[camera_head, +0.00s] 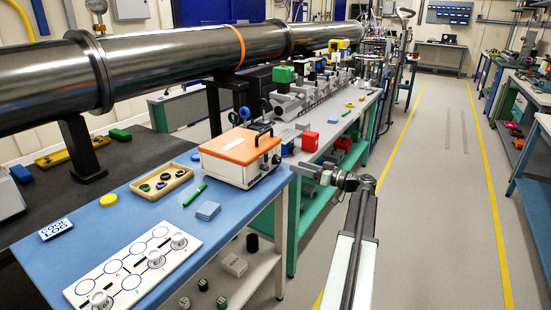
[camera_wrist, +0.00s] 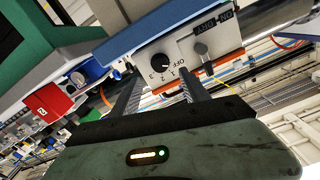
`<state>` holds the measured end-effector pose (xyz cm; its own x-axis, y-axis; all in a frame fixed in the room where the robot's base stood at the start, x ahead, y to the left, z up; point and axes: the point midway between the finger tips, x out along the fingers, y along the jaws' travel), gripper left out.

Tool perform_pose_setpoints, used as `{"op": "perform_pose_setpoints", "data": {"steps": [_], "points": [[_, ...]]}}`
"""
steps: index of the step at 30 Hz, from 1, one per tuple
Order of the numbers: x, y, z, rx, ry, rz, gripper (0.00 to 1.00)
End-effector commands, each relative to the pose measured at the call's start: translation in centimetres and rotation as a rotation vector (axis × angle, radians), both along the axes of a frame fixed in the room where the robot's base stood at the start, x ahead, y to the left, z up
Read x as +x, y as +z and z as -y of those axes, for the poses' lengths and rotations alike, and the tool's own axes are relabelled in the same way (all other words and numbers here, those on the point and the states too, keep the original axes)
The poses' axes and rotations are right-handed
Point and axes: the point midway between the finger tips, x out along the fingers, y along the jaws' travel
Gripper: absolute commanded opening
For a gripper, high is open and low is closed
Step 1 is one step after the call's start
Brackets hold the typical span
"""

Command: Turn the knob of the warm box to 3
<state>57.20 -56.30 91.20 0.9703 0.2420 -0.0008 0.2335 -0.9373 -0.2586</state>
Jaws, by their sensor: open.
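The warm box (camera_head: 228,170) is a white box with an orange top, near the right edge of the blue bench. In the wrist view its pale front panel (camera_wrist: 222,40) appears upside down. It carries a round black knob (camera_wrist: 160,62) with marks OFF, 1, 2 and 3 around it. The knob's pointer is too small to read surely. My gripper (camera_head: 303,168) is beside the box's front face. In the wrist view my gripper (camera_wrist: 158,82) is open, its two fingers pointing at the panel on either side of the knob area. I cannot tell if they touch it.
A dark toggle or lever (camera_wrist: 201,48) sits beside the knob on the panel. On the blue bench (camera_head: 130,195) are a wooden tray (camera_head: 160,184), a green pen (camera_head: 195,195) and a white board (camera_head: 130,270). Red boxes (camera_head: 310,141) stand beyond. The aisle floor right is clear.

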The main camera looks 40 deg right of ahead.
Motion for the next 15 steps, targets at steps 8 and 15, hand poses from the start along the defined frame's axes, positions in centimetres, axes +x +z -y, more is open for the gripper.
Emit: {"op": "perform_pose_setpoints", "data": {"steps": [8,15], "points": [[2.0,0.0,-0.5,0.0,0.003,0.0,0.53],[6.2,0.0,-1.5,0.0,0.002,0.0,0.53]]}}
